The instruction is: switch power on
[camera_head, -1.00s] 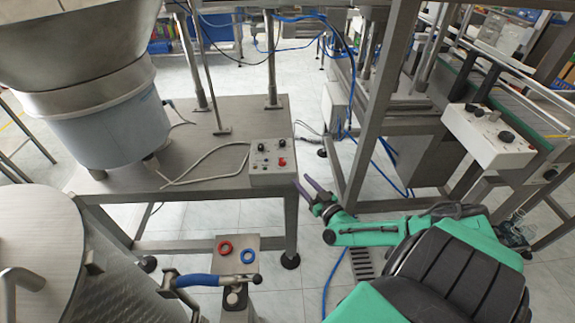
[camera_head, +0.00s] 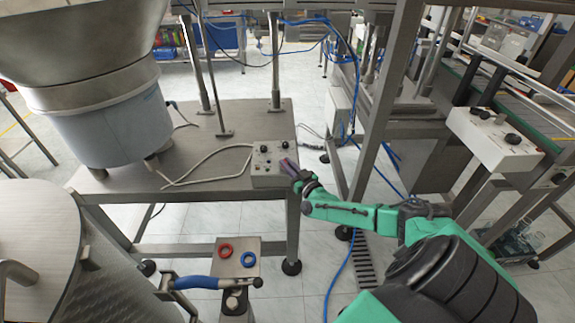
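A grey control box (camera_head: 264,178) with dark knobs sits at the right front corner of the steel table. My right gripper (camera_head: 286,163) reaches in from the right, with its purple-grey fingertips over the right part of the box front. The fingers hide the spot where the red switch showed earlier. The fingertips look close together, but I cannot tell whether they are open or shut, or whether they touch the box. My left gripper is not in view.
The steel table (camera_head: 225,190) carries a large feeder bowl (camera_head: 115,130) and a pale cable. A second control box (camera_head: 492,140) stands at the right by the conveyor. A frame post (camera_head: 385,90) rises close behind my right arm. A stand with red and blue rings (camera_head: 225,250) is in front.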

